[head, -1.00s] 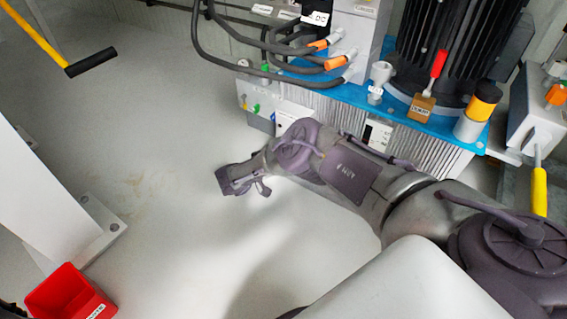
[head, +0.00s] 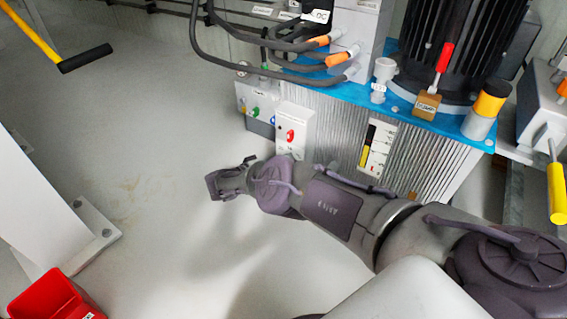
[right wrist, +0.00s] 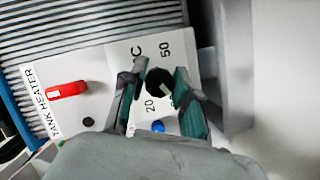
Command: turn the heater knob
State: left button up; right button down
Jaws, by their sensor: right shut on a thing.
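In the right wrist view, the white tank heater panel (right wrist: 105,60) carries a red knob (right wrist: 66,90) and a black round knob (right wrist: 158,84) with a pale mark. Scale numbers 20 and 50 are printed around the black knob. My right gripper (right wrist: 160,78) is shut on the black knob, one finger on each side. In the head view, a white box with a red knob (head: 290,135) stands against the finned tank; my right arm hides its lower part. My right gripper's fingers are not clear there. My left gripper is not in view.
The finned tank (head: 335,125) has a blue top carrying a motor (head: 450,50). Grey cables (head: 215,50) hang at the upper left of it. A red bin (head: 55,295) and a white post (head: 45,190) stand at the left. The floor between is clear.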

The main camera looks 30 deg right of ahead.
dwell(0.4)
jog(key=c, duration=0.8)
grip_release()
jog(key=shift+c, duration=0.2)
jog(key=a+r, duration=0.1)
jog(key=a, duration=0.6)
jog(key=shift+s+a, duration=0.15)
jog(key=shift+a, duration=0.1)
jog(key=shift+r, duration=0.1)
